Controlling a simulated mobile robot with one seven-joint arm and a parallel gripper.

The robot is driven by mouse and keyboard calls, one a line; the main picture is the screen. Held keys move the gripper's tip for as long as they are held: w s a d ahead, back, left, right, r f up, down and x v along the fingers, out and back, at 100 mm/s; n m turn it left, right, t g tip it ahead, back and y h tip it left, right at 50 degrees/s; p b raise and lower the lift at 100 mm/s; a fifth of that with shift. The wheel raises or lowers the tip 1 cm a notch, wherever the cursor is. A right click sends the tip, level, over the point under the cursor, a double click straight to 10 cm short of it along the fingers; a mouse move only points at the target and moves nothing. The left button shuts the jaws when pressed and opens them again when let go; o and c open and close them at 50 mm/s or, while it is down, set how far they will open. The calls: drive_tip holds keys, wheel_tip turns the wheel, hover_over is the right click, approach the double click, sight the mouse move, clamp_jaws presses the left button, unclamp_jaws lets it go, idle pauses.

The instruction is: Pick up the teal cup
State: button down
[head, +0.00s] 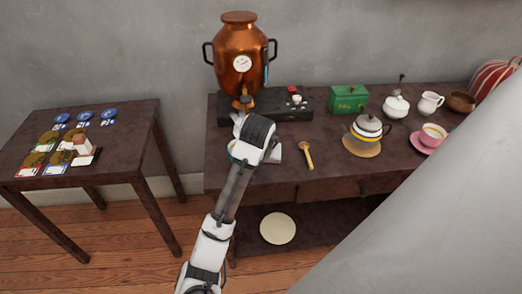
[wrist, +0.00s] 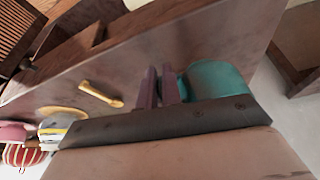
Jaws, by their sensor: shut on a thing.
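The teal cup (wrist: 216,82) shows in the wrist view, just right of my gripper's fingers. My gripper (wrist: 160,86) has its two dark fingers close together with a narrow gap, shut on the near side of the cup. Which part of the cup lies between the fingers is hidden. In the head view my gripper is at the front left of the long table, below the copper samovar, and my arm hides the cup almost entirely. I cannot tell whether the cup is touching the tabletop.
The copper samovar (head: 240,58) stands behind my gripper on a black base. A wooden spoon (head: 305,156) lies to the right. A teapot (head: 368,128), a green box (head: 348,98) and a pink cup on a saucer stand further right. A side table (head: 125,130) with cards is at left.

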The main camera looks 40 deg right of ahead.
drive_tip(key=s+a+p, duration=0.2)
drive_tip(key=s+a, duration=0.2)
drive_tip(key=shift+s+p, duration=0.35)
drive_tip(key=shift+p, duration=0.05)
drive_tip(key=shift+s, duration=0.1)
